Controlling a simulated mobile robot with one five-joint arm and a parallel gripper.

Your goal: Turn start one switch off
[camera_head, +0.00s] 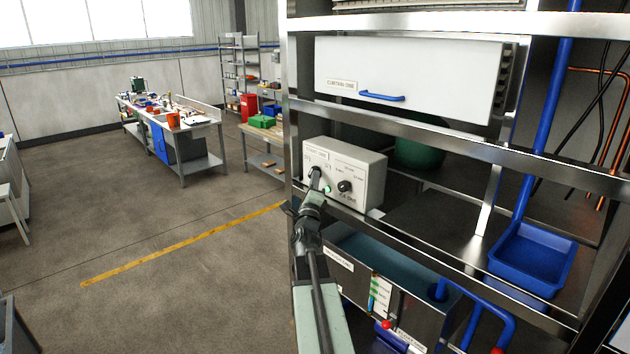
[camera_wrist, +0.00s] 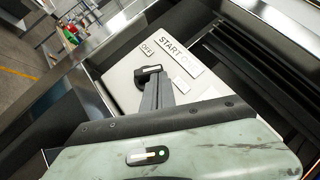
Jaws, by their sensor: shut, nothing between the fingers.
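The cream control box (camera_head: 350,168) sits on the middle shelf of the metal rack in the head view. In the wrist view its START ONE label (camera_wrist: 178,52) and an OFF mark (camera_wrist: 147,50) show above a black rotary switch (camera_wrist: 148,75) with a white pointer line. My gripper (camera_head: 316,182) is shut with nothing held, its tip at the left part of the box front. In the wrist view the fingers (camera_wrist: 155,97) reach up to the switch and overlap its lower side. Contact cannot be told.
A second black knob (camera_head: 345,186) is on the box, right of my gripper. Above is a white cabinet with a blue handle (camera_head: 382,96). Below is a metal tank (camera_head: 385,262) with blue pipes. A blue tray (camera_head: 532,258) is at right. The floor at left is open.

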